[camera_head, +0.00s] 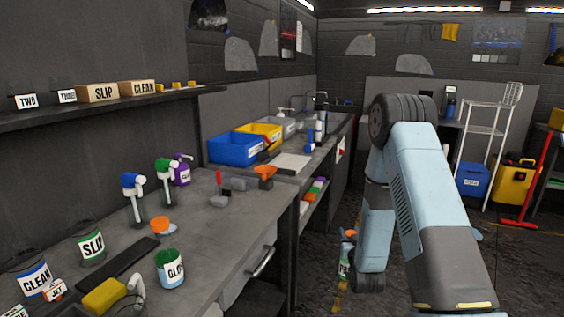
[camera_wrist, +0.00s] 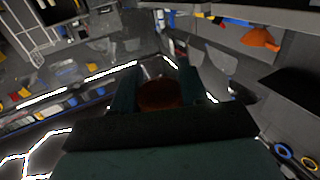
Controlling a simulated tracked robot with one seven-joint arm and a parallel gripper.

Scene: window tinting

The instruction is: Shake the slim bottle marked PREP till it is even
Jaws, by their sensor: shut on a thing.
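A slim bottle (camera_head: 344,268) with a white label, green marking and an orange top shows beside the lower end of my arm in the head view. Only part of its lettering shows, so I cannot read it in full. In the wrist view my gripper (camera_wrist: 158,88) has its two dark fingers on either side of a dark red, rounded thing (camera_wrist: 160,97), which looks like the bottle's top. The gripper is shut on it. My arm hides most of the gripper in the head view. The bottle's contents cannot be made out.
The grey workbench (camera_head: 215,215) at left holds a SLIP tub (camera_head: 91,245), a CLEAN tub (camera_head: 36,280), a GLO-labelled tub (camera_head: 171,270) and spray bottles. A blue bin (camera_head: 235,149) stands farther back. A drawer handle (camera_head: 262,262) juts from the bench. Open floor lies beyond my arm.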

